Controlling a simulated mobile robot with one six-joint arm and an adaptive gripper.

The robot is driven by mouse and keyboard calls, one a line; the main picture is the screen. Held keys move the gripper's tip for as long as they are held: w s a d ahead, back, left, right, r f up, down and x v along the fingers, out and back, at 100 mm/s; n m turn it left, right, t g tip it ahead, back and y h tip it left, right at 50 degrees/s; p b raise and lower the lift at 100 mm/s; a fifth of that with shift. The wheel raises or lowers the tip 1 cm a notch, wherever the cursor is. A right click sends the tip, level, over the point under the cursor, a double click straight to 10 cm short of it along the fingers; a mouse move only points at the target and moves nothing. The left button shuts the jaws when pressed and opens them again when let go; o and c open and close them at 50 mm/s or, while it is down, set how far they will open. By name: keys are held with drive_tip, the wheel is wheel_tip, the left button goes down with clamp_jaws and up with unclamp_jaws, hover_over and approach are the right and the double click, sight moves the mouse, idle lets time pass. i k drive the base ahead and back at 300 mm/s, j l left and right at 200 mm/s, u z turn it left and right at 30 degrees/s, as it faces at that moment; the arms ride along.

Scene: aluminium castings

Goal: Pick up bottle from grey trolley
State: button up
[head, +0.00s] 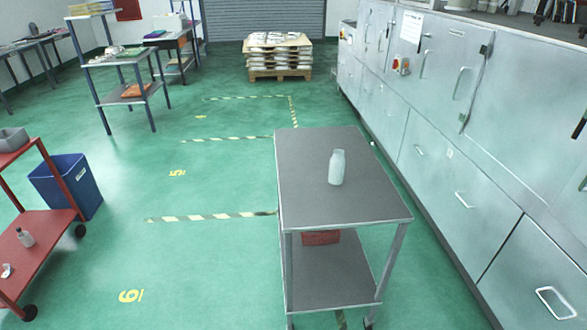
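A pale, whitish bottle (337,168) stands upright on the top shelf of the grey trolley (330,202). It is near the middle of that shelf, a little toward the right edge, with clear surface around it. The trolley stands on the green floor at the centre right of the head view. My gripper is not in view, so I cannot see its place or whether it holds anything.
A red object (320,238) sits on the trolley's lower shelf. Metal cabinets (440,130) line the right side. A red trolley (40,240) with a small bottle (25,237) and a blue bin (67,187) stand at left. Floor left of the grey trolley is clear.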

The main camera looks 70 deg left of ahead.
sight(338, 163)
drive_tip(key=u, duration=2.05)
drive_tip(key=i+j, duration=0.3)
drive_tip(key=i+j+u, duration=0.1)
drive_tip(key=i+j, duration=0.2)
drive_tip(key=i, duration=0.25)
drive_tip(key=i+j, duration=0.3)
drive_tip(key=i+j+u, duration=0.1)
drive_tip(key=i+j, duration=0.15)
drive_tip(key=i, duration=0.3)
drive_tip(key=i+j, duration=0.25)
drive_tip(key=i, duration=0.2)
